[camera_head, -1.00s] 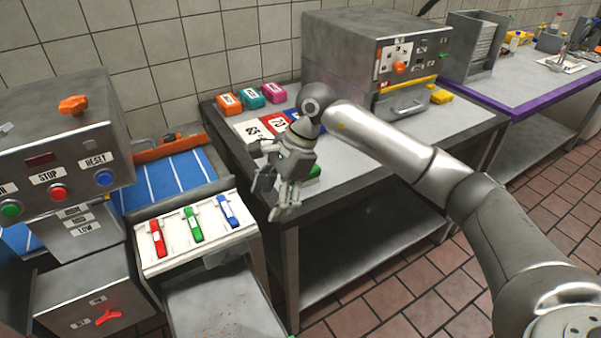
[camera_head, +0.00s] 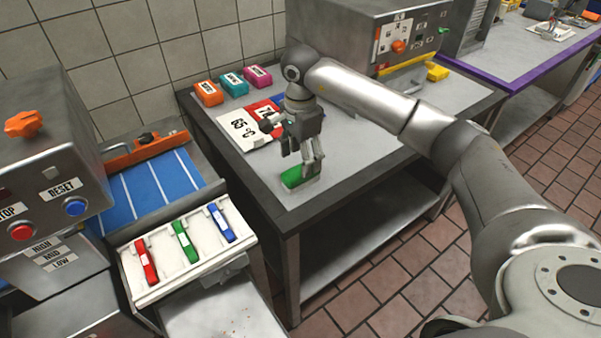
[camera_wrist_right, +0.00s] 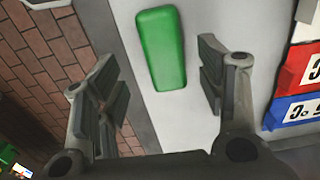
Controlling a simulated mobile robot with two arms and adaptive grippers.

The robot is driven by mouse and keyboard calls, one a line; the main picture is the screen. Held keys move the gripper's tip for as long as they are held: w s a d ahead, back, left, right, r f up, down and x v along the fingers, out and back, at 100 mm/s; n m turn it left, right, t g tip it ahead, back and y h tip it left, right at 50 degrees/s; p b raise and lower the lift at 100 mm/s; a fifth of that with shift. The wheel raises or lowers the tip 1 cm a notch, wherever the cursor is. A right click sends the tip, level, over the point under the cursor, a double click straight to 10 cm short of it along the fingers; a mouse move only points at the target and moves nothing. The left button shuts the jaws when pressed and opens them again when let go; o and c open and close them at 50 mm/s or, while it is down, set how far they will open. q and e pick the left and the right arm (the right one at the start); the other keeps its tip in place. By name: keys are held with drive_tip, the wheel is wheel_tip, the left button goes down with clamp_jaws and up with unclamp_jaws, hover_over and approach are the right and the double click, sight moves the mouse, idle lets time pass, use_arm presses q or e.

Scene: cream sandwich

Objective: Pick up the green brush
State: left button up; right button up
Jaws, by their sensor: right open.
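A green rounded block (camera_head: 292,178), which looks like the green brush, lies on the grey table (camera_head: 345,170) near its front left corner. My right gripper (camera_head: 309,166) points down just above and beside it. In the right wrist view, the green block (camera_wrist_right: 162,48) lies ahead between the lines of the open fingers, with its near end close to the fingertips. The right gripper (camera_wrist_right: 163,85) is open and holds nothing. Whether the fingers touch the block cannot be told. My left gripper is out of view.
Number cards (camera_head: 240,130) lie left of the gripper. Orange, teal and pink blocks (camera_head: 233,84) stand behind. A white tray (camera_head: 160,285) with red, green and blue handled items is at left. A steel machine (camera_head: 350,35) stands at the back. The table's middle is clear.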

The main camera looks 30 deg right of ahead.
drive_tip(key=shift+f, duration=0.3)
drive_tip(key=f+p, duration=0.1)
drive_tip(key=f, duration=0.3)
drive_tip(key=shift+w+d+f+p, duration=0.15)
drive_tip(key=shift+w+f+p, duration=0.05)
drive_tip(key=shift+p, duration=0.2)
drive_tip(key=shift+f, duration=0.35)
drive_tip(key=shift+c, duration=0.5)
drive_tip(key=c, duration=1)
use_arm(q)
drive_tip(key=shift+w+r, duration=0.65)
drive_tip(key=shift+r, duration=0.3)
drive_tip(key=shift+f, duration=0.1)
use_arm(e)
drive_tip(key=shift+r, duration=0.15)
